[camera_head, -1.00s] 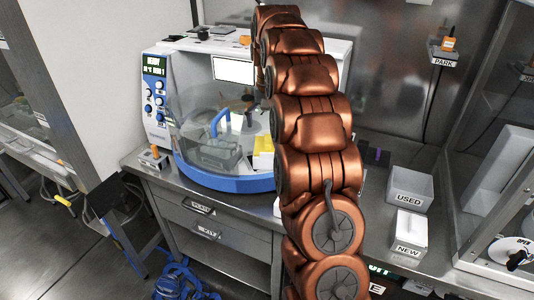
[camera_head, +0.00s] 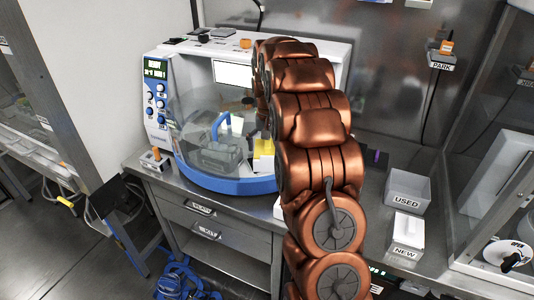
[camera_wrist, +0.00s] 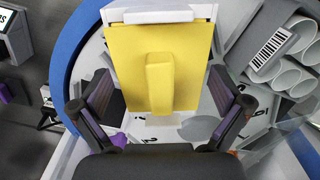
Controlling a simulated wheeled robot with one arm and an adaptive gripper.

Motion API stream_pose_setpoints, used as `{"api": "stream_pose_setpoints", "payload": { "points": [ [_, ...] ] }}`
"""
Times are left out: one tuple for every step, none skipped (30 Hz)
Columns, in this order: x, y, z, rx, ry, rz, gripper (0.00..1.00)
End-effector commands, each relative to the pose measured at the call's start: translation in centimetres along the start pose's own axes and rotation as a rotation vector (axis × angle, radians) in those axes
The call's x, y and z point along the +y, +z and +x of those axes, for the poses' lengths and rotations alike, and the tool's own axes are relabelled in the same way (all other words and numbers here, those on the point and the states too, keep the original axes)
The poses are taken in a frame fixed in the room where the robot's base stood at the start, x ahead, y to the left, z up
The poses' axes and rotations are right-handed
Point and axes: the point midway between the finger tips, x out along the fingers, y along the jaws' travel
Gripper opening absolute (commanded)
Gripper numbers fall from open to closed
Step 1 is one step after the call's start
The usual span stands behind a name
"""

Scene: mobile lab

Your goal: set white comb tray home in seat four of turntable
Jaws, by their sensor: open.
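In the wrist view my gripper (camera_wrist: 161,100) is open, with one dark, purple-padded finger on each side of a raised yellow grip (camera_wrist: 160,82). The grip stands on a flat yellow plate (camera_wrist: 126,62), with gaps between it and both fingers. A white edge (camera_wrist: 160,14) shows at the plate's far end; I cannot tell whether it belongs to the white comb tray. The yellow plate also shows in the head view (camera_head: 263,149), beside my arm. White turntable surface with dark numerals (camera_wrist: 197,128) lies below; seat four cannot be made out. My arm hides the gripper in the head view.
The blue-based machine (camera_head: 238,185) has a clear curved cover. A grey holder with round tubes and a barcode (camera_wrist: 270,50) is close on the right in the wrist view. USED (camera_head: 407,190) and NEW (camera_head: 408,235) boxes stand on the bench at right.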

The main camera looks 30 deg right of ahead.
Motion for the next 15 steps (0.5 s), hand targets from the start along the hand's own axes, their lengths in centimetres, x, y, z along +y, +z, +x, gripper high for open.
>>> {"api": "stream_pose_setpoints", "payload": {
  "points": [
    [0.02, 0.04, 0.18, -0.001, 0.0, 0.0, 1.0],
    [0.02, 0.03, 0.26, -0.001, 0.0, 0.0, 1.0],
    [0.01, 0.02, 0.33, 0.0, 0.0, 0.0, 1.0],
    [0.0, 0.01, 0.34, 0.0, 0.0, 0.0, 1.0],
    [0.0, 0.0, 0.34, 0.001, 0.0, 0.0, 1.0],
    [-0.01, 0.0, 0.32, 0.001, 0.0, 0.0, 1.0],
    [-0.01, 0.0, 0.32, 0.001, 0.0, 0.0, 1.0],
    [-0.01, 0.0, 0.32, 0.001, 0.0, 0.0, 1.0],
    [-0.01, 0.0, 0.32, 0.001, 0.0, 0.0, 0.96],
    [-0.01, 0.0, 0.32, 0.001, 0.0, 0.0, 0.93],
    [-0.01, 0.0, 0.32, 0.001, 0.0, 0.0, 0.9],
    [-0.01, 0.0, 0.31, 0.001, 0.0, 0.0, 0.85],
    [-0.02, 0.0, 0.31, 0.001, 0.0, 0.0, 0.82],
    [-0.01, 0.0, 0.31, 0.001, 0.0, 0.0, 0.79],
    [-0.01, 0.0, 0.31, 0.001, 0.0, 0.0, 0.75]
  ]
}}
